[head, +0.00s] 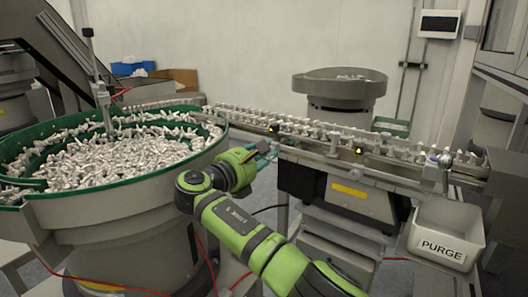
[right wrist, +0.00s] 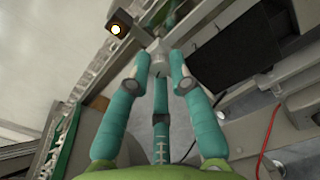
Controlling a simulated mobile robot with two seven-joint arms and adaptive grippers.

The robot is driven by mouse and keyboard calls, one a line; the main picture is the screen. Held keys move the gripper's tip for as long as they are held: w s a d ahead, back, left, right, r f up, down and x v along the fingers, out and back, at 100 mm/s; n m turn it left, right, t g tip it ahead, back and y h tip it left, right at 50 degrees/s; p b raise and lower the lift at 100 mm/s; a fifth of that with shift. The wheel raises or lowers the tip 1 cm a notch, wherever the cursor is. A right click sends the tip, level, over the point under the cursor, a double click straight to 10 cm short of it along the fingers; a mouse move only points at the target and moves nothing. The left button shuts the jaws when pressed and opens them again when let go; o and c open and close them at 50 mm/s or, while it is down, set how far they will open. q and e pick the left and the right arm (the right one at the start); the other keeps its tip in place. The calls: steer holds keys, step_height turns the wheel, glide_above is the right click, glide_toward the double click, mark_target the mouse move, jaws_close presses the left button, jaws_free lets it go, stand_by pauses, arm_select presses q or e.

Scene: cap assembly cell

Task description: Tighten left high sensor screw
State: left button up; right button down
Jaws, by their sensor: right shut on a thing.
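The left sensor (head: 274,129) is a small black block with a lit spot on the near side of the feed rail. It also shows at the upper left of the right wrist view (right wrist: 119,28), with its spot glowing. My right gripper (head: 267,153) has teal fingers and reaches the rail just below this sensor. In the right wrist view the fingers (right wrist: 160,64) close around a small pale grey screw head (right wrist: 158,47) beside the sensor. The fingers hide part of the screw, and its thread is not visible. My left gripper is not in view.
A large green-rimmed bowl (head: 215,145) full of white parts stands left of my arm. The rail (head: 330,155) carries a row of white parts. A second sensor (head: 359,151) sits farther right. A white PURGE bin (head: 442,246) hangs at the right end.

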steer(key=shift+r+m, duration=0.15)
steer(key=shift+m, duration=1.75)
steer(key=c, duration=1.1)
jaws_free()
steer(key=shift+v, duration=6)
